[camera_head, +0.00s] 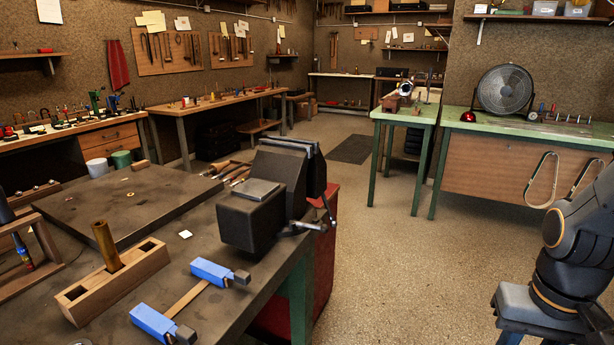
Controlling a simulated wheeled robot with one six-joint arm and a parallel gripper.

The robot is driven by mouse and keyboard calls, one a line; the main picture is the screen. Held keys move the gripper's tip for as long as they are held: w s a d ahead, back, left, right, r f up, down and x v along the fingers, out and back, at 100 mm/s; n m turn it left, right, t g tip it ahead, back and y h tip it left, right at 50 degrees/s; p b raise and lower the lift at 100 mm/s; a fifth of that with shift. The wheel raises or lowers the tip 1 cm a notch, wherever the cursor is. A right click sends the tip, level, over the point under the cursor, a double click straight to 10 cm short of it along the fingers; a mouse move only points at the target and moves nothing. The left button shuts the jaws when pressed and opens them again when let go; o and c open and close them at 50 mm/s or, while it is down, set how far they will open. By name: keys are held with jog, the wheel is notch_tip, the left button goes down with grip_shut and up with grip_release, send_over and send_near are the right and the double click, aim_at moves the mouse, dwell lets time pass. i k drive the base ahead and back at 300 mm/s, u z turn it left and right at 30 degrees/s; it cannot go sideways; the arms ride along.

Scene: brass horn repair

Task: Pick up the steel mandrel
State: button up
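I cannot pick out a steel mandrel with certainty. A brass-coloured rod or tube (105,245) stands slightly tilted in a wooden block (138,281) with square holes, on the dark workbench at lower left. Two blue pieces with dark grey square ends, an upper one (211,271) and a lower one (153,323), lie to its right with a thin wooden strip (187,299) between them. A black bench vise (262,210) stands at the bench's right edge. My arm shows at the right edge, away from the bench. My gripper is not in view.
A dark flat plate (128,196) covers much of the bench. A wooden frame (22,255) with tools stands at far left, and wood-handled tools (228,171) lie behind the vise. A green table (470,128) bears a fan (503,90). The middle floor (400,265) is clear.

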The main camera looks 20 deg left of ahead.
aim_at(228, 180)
jog(key=z, duration=0.1)
jog(key=i, duration=2.25)
jog(key=u, duration=2.3)
jog(key=k, duration=0.5)
jog(key=z, duration=1.15)
jog(key=i, duration=0.95)
jog(key=u, duration=0.8)
